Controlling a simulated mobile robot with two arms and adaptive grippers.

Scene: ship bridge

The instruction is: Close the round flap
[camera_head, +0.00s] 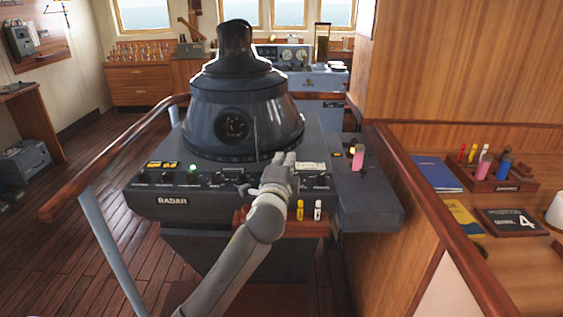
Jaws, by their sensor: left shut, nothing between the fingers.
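The dark radar housing (268,128) stands on the grey radar console (225,200). A round opening (235,126) with dark inner parts faces me on its front. A thin upright edge (255,136) stands just right of the opening; it looks like the round flap seen nearly edge-on, swung open. My left gripper (284,157) is shut and empty. In the picture it is right of and below the flap, over the console's front panel. I cannot tell how far it is from the flap in depth. My right gripper is not in view.
A wooden handrail (118,145) curves around the left. A side unit with a pink-handled lever (357,158) is to the right. A wooden desk (500,262) with books and pens stands far right.

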